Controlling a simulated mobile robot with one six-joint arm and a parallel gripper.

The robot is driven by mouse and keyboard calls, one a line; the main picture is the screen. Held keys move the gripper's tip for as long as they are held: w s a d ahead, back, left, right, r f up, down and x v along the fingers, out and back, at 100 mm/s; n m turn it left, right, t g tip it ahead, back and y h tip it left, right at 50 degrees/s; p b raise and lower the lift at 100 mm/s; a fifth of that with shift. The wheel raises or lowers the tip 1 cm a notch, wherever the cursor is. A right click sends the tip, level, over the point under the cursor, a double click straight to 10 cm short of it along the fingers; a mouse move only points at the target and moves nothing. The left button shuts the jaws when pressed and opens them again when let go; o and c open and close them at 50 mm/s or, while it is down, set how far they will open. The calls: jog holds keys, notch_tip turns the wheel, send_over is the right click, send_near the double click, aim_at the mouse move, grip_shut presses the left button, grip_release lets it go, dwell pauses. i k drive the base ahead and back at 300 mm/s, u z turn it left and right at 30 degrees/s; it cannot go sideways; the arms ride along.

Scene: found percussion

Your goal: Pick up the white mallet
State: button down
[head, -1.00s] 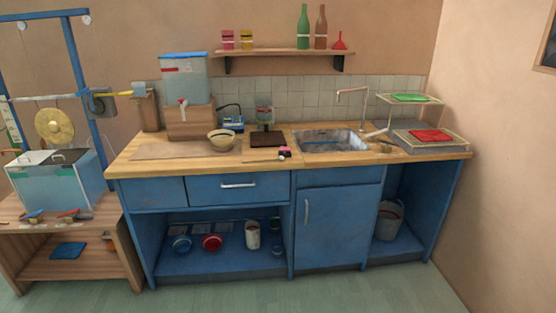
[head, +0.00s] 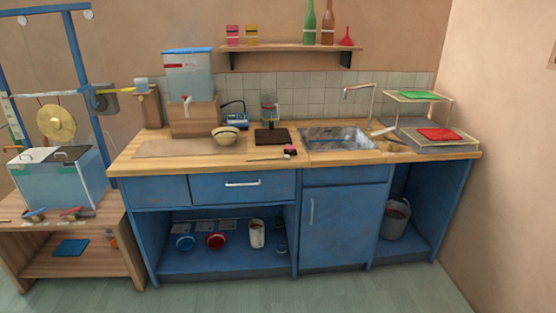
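I cannot make out a white mallet for certain. A small pale piece (head: 382,131) lies on the worktop at the right of the sink, too small to identify. A thin stick (head: 266,158) lies near the worktop's front edge, left of the sink, beside a small pink and dark item (head: 290,150). I cannot tell whether they are joined. On the low wooden table at the left, small blue-and-red items (head: 72,212) lie in front of a glass tank; their shapes are unclear. My gripper is not in view.
The blue counter (head: 343,220) with its sink (head: 335,139) stands ahead. A bowl (head: 224,135) and a dispenser (head: 188,75) stand on its left half. A gold gong (head: 56,123) hangs at the left above the tank (head: 55,180). The green floor (head: 300,292) in front is clear.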

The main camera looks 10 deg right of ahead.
aim_at(287, 156)
jog(key=z, duration=0.15)
jog(key=i, duration=1.6)
jog(key=z, duration=1.35)
jog(key=k, duration=0.1)
jog(key=u, duration=2.95)
